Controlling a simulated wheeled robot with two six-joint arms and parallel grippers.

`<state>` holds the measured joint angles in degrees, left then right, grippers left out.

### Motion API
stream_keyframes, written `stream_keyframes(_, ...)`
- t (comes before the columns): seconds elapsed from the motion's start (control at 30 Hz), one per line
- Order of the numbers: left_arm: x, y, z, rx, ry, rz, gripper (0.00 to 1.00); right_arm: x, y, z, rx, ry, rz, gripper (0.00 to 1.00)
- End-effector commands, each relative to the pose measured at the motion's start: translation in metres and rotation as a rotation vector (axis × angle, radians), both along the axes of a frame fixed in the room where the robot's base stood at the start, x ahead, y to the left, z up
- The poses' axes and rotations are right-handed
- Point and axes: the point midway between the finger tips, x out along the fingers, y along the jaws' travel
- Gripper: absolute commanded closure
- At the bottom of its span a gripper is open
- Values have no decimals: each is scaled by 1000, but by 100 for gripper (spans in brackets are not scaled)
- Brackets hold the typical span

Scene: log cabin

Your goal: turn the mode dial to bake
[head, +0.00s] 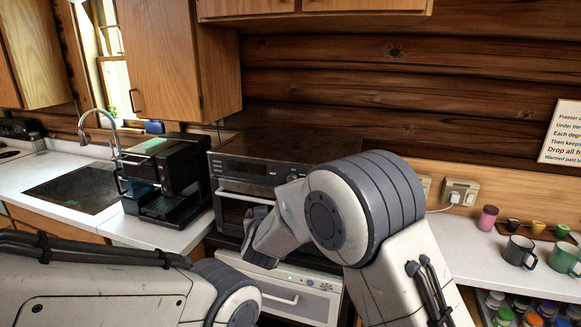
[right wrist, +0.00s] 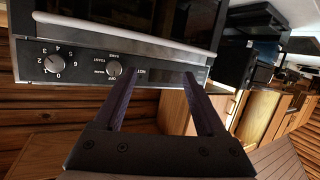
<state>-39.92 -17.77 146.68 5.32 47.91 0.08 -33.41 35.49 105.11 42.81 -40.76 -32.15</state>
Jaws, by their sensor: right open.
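The mode dial (right wrist: 114,69) is a small round knob on the oven's control panel in the right wrist view, ringed by small labels. Its pointer direction is too small to tell. My right gripper (right wrist: 160,76) is open and empty. Its fingertips lie over the panel's lower part, to the right of the dial in that picture, with the left fingertip closest to it. Contact cannot be told. In the head view the oven (head: 242,168) stands on the counter, partly hidden by my right arm, and the dial cannot be made out. My left gripper is out of view.
A larger numbered dial (right wrist: 56,63) sits left of the mode dial in the right wrist view. The oven's handle bar (right wrist: 130,36) runs beside the panel. A black coffee machine (head: 160,180) stands left of the oven. Mugs (head: 519,251) stand on the right counter.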

Motion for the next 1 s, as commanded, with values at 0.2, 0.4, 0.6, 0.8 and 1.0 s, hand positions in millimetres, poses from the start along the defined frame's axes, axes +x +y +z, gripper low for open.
stream_keyframes(0.2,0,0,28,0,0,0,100,37,-34,16,-113,-222,-261,26)
stream_keyframes(0.4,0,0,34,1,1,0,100,45,-48,19,-151,-276,-341,26)
stream_keyframes(0.6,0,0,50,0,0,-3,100,74,-56,21,-151,-276,-342,26)
stream_keyframes(0.8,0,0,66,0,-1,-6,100,110,-66,20,-151,-275,-341,26)
stream_keyframes(1.0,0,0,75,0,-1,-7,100,131,-72,19,-151,-276,-340,26)
